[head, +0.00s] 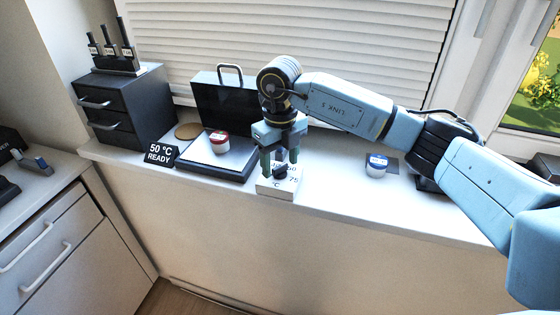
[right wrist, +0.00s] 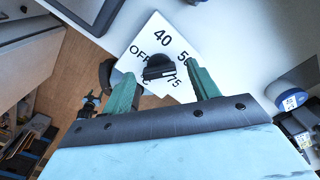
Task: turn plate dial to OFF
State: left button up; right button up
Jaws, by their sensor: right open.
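The plate dial is a black knob (head: 281,171) on a white box (head: 267,188) at the front edge of the counter. In the right wrist view the knob (right wrist: 158,67) sits on a white face (right wrist: 150,36) marked OFF, 40, 50, 75 and °C. I cannot tell which mark it points to. My right gripper (head: 280,166) is open above the box. In the right wrist view its green fingers (right wrist: 160,72) stand on either side of the knob, with gaps visible. My left gripper is not in view.
A sign (head: 160,153) reads 50 °C READY. A black case (head: 222,105) and a drawer unit (head: 125,107) stand behind. A blue-lidded jar (head: 377,165) stands to the right.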

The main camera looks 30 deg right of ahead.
jog(key=shift+f, duration=0.25)
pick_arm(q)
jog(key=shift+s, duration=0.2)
pick_arm(e)
jog(key=shift+c, duration=0.9)
jog(key=c, duration=0.8)
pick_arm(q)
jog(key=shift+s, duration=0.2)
